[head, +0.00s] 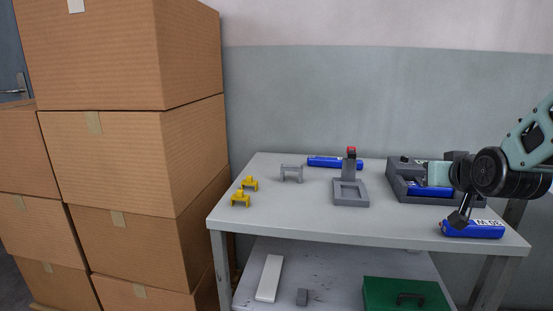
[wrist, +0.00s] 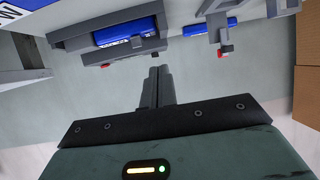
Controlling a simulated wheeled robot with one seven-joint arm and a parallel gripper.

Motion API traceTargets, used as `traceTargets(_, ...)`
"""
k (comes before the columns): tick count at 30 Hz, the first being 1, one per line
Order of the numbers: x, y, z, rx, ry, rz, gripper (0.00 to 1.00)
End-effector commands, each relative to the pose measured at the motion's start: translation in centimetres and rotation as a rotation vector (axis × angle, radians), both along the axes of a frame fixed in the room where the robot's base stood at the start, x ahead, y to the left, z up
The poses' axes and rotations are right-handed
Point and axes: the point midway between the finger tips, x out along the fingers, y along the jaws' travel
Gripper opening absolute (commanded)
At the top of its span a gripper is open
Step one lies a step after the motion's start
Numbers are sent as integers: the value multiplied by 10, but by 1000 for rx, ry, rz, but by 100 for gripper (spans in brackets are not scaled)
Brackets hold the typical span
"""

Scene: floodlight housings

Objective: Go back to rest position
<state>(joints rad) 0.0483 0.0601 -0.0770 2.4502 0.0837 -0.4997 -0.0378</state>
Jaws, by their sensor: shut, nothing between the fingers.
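My gripper (head: 458,219) is at the right of the head view, above the table's front right part, beside a blue housing marked 30 W (head: 473,230). In the wrist view my gripper (wrist: 158,72) has its two fingers together with nothing between them. I cannot tell in the head view whether the fingertips touch the blue housing. My arm comes in from the right edge and hides part of the grey fixture (head: 397,187) behind it. That fixture holds another blue housing (head: 428,188); both also show upside down in the wrist view.
The grey table (head: 280,215) carries a blue housing (head: 334,162), a grey stand with a red top (head: 350,193), a grey bracket (head: 291,173) and two yellow clips (head: 240,198). A green case (head: 405,294) is on the lower shelf. Cardboard boxes (head: 120,140) stack at left.

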Motion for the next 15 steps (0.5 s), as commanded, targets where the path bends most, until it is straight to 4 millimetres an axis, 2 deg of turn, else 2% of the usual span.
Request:
traceTargets(1, -5, 27, -8, 14, 53, 56, 0)
traceTargets(5, -38, 107, -38, 41, 256, 226, 0)
traceTargets(6, -53, 131, -47, 42, 326, 281, 0)
traceTargets(8, -80, 163, -59, 34, 432, 363, 0)
traceTargets(9, -100, 182, -67, 23, 500, 415, 0)
traceTargets(12, -150, 217, -81, -17, 663, 530, 0)
traceTargets(15, -198, 238, -91, -73, 804, 623, 0)
